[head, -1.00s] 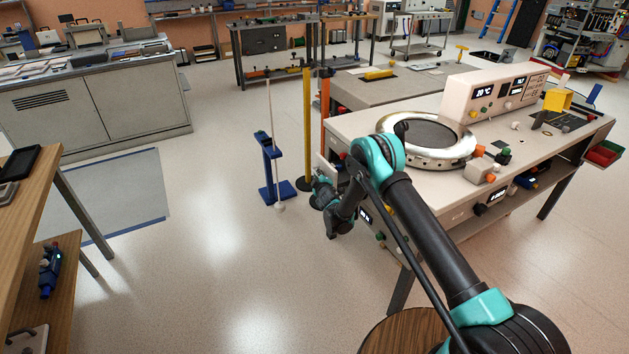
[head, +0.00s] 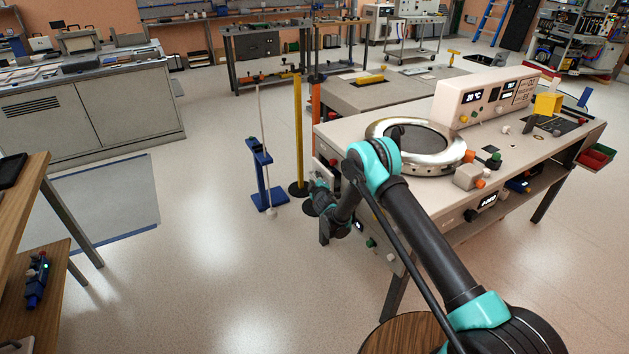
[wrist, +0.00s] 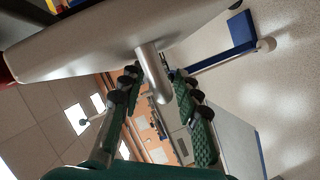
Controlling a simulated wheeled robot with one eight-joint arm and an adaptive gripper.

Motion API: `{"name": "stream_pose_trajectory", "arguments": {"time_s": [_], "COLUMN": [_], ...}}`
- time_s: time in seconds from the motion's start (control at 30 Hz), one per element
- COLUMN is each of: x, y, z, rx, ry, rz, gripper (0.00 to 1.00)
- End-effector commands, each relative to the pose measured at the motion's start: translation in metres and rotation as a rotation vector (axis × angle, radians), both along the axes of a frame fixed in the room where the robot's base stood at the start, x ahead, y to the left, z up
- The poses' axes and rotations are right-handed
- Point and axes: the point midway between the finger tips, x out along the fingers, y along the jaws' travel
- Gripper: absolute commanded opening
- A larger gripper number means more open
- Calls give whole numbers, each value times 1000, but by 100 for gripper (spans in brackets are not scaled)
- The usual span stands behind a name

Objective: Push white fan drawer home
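The white fan drawer (head: 322,172) is at the left end of the workbench, with its pale front panel standing a little out from the bench. In the wrist view its front (wrist: 110,42) crosses the top of the picture, and a round metal handle (wrist: 153,72) sticks out from it. My gripper (head: 318,202) is at the drawer front. The exact contact is hard to see. The drawer's inside is hidden.
The workbench (head: 335,128) carries a large metal ring (head: 375,127) and a white control box (head: 480,98). A blue stand (head: 262,180) and a yellow post (head: 298,140) stand left of the drawer. A wooden table (head: 30,190) is at far left. Open floor lies between.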

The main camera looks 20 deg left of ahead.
Motion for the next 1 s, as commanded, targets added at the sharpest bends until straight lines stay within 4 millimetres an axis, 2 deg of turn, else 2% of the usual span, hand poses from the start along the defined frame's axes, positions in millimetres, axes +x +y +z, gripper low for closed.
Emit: {"name": "stream_pose_trajectory", "arguments": {"time_s": [0.17,0.4,0.6,1.0], "x": [-7,-39,-58,-63], "y": [-4,-22,-35,-38], "z": [2,10,14,16], "rx": [0,0,-1,0], "ry": [0,1,0,0], "rz": [0,1,0,0], "gripper": [32,32,32,32]}}
